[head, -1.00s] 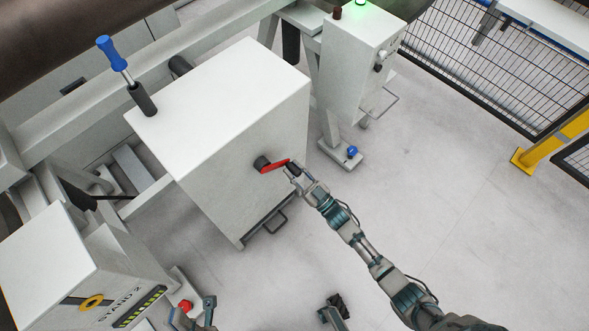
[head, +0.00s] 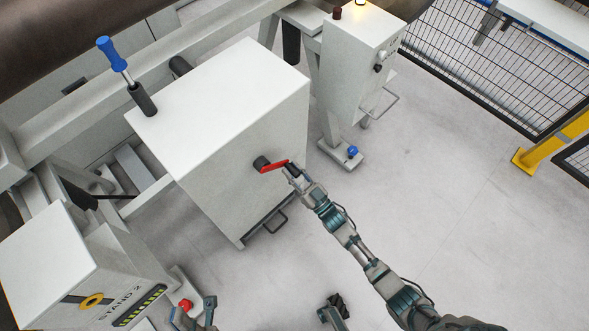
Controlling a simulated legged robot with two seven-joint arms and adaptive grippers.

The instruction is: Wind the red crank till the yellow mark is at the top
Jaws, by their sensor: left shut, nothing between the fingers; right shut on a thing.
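The red crank (head: 273,166) sits on a dark hub (head: 261,163) on the side face of the large white box (head: 215,120). My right gripper (head: 291,170) is shut on the crank's outer end and mostly hides the grip there. My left gripper (head: 200,318) is low at the bottom edge, near the Stand 2 box, cut off by the frame and far from the crank. It is shut and empty. I make out no yellow mark on the crank or hub.
A blue-handled tool (head: 112,55) stands upright on the white box. A control cabinet (head: 353,75) with a lit amber lamp (head: 360,3) stands behind right. The Stand 2 box (head: 50,265) is at lower left. Mesh fencing (head: 490,60) closes the upper right. Floor on the right is clear.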

